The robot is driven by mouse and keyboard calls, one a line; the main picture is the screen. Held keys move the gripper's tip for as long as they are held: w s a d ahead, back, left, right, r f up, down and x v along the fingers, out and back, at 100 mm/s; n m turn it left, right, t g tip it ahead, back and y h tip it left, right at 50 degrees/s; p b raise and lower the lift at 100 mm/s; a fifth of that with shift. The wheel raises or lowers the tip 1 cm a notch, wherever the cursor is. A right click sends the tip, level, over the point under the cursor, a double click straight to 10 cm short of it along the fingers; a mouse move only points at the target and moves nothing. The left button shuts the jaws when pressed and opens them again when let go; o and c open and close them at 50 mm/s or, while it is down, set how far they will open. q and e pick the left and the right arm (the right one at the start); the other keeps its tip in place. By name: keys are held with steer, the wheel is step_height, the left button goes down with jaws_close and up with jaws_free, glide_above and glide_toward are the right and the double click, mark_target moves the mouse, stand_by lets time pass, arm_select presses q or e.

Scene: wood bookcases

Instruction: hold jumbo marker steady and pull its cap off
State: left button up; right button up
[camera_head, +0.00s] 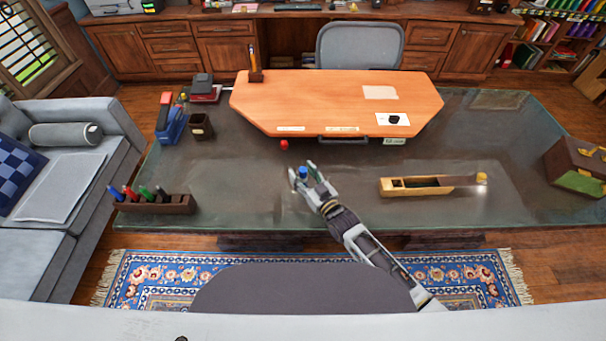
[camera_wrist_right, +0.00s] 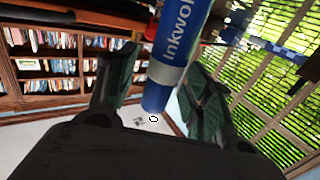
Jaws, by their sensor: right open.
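The jumbo marker shows as a small blue shape (camera_head: 303,172) between my right fingers in the head view. One blue end shows; the other runs out of the frame. My right gripper (camera_head: 304,173) is open around it over the dark table, with gaps visible beside the marker in the wrist view. My left gripper is not in view.
A marker rack (camera_head: 155,206) stands on the table (camera_head: 245,185) at left. A small red object (camera_head: 284,145) lies beyond my gripper. A long wooden box (camera_head: 402,193) lies to the right. An orange desktop (camera_head: 320,95) is behind. The table around my gripper is mostly clear.

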steer(key=shift+s, duration=0.1)
steer(key=v, duration=1.1)
steer(key=shift+s+d, duration=0.2)
steer(key=shift+s, duration=0.15)
steer(key=shift+w+f+h, duration=0.1)
steer(key=shift+w+h, duration=0.05)
steer(key=shift+h, duration=0.15)
stand_by(0.6)
